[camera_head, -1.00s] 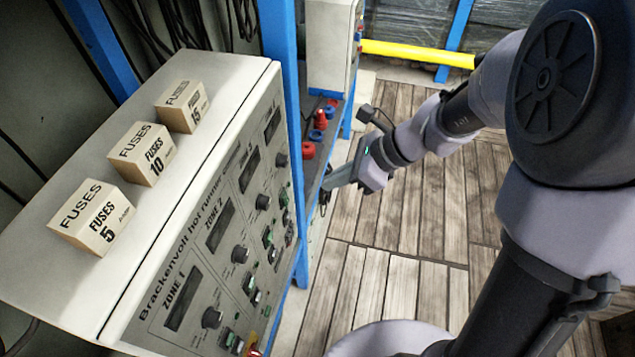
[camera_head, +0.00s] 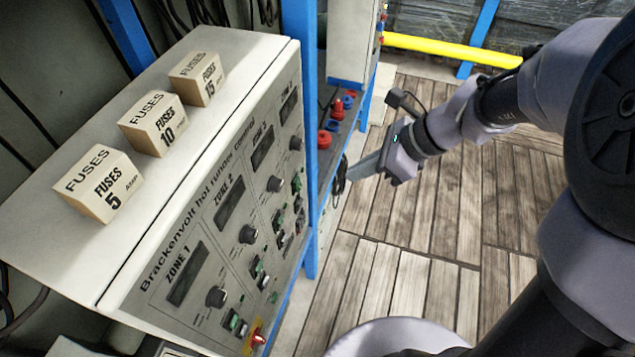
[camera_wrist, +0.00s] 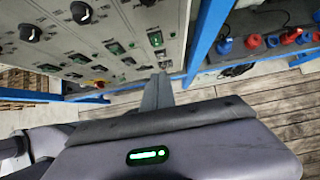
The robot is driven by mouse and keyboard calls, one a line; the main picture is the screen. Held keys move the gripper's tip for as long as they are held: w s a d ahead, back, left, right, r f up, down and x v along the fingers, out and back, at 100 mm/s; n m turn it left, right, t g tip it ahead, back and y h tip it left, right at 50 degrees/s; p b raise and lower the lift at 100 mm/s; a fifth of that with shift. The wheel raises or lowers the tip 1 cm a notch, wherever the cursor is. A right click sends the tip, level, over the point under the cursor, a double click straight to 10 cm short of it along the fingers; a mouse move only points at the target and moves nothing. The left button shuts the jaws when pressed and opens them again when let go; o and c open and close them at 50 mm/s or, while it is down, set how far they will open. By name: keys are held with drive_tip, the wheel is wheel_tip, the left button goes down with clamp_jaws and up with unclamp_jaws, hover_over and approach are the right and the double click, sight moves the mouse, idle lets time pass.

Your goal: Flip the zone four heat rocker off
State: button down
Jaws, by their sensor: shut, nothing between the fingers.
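The grey heater control panel (camera_head: 205,225) slopes down on the left, with printed zones, dark displays, knobs and green rockers. The zone four column is at its far end, by the blue post; its display (camera_head: 288,106) shows. The rightmost green rocker (camera_wrist: 155,38) in the wrist view appears to belong to that column; its label and tilt are too small to read. My gripper (camera_head: 354,171) is shut and empty, out beyond the panel's far end. In the wrist view the fingertips (camera_wrist: 161,78) appear just below the rightmost rockers; contact with the panel is not evident.
Three fuse boxes (camera_head: 98,184) stand on the panel's top. A blue post (camera_head: 301,60) rises at its far end. Beyond it, a shelf holds red and blue connectors (camera_head: 325,139). Wooden floor (camera_head: 400,255) is open to the right. A yellow bar (camera_head: 450,50) crosses the back.

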sight(298, 184)
drive_tip(key=a+r+b+x, duration=0.1)
drive_tip(key=b+x, duration=0.4)
drive_tip(key=x, duration=0.8)
drive_tip(key=shift+w+a, duration=0.3)
drive_tip(key=shift+a, duration=0.1)
drive_tip(key=shift+b, duration=0.3)
